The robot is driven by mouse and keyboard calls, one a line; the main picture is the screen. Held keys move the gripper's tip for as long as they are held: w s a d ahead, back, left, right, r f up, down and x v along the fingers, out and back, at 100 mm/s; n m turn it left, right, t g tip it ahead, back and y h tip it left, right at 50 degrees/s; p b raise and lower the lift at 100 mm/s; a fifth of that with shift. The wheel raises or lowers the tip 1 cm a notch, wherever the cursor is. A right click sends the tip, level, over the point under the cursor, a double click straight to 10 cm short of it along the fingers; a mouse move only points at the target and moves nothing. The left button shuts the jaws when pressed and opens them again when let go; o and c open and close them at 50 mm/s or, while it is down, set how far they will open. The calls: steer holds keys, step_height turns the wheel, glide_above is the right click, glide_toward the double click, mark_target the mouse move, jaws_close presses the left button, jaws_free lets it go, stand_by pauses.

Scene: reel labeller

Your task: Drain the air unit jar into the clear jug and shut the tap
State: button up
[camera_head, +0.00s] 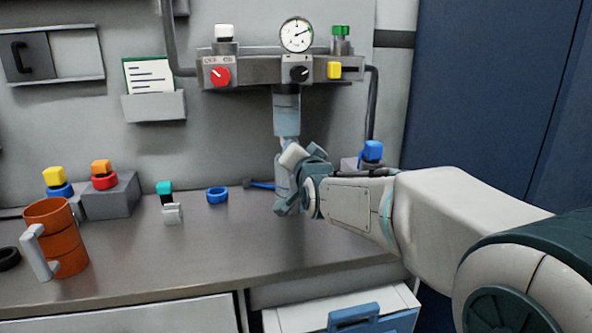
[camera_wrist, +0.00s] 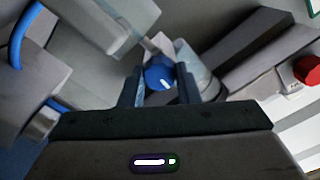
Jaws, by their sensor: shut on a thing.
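The air unit (camera_head: 270,72) is on the back wall, with its clear jar (camera_head: 286,118) hanging below. Pale blue liquid shows in the jar's lower part. In the wrist view my gripper (camera_wrist: 160,88) is shut on a round blue knob with a white mark, which looks like the tap (camera_wrist: 158,72). I cannot tell the jug's fill or whether the tap is open.
A red knob (camera_head: 220,76), a black knob (camera_head: 299,74) and a gauge (camera_head: 297,34) are on the unit. An orange mug (camera_head: 56,240), a blue ring (camera_head: 217,195) and a teal-topped part (camera_head: 165,188) are on the bench. A blue-topped block (camera_head: 372,151) is right of the jug.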

steer(key=m+b, duration=0.4)
steer(key=b, duration=0.1)
steer(key=shift+f, duration=0.3)
steer(key=m+b, duration=0.3)
steer(key=shift+r, duration=0.15)
steer(key=shift+m, duration=0.3)
steer(key=o, duration=1)
steer(key=shift+r, duration=0.1)
steer(key=shift+c, duration=0.2)
steer(key=shift+p, duration=0.3)
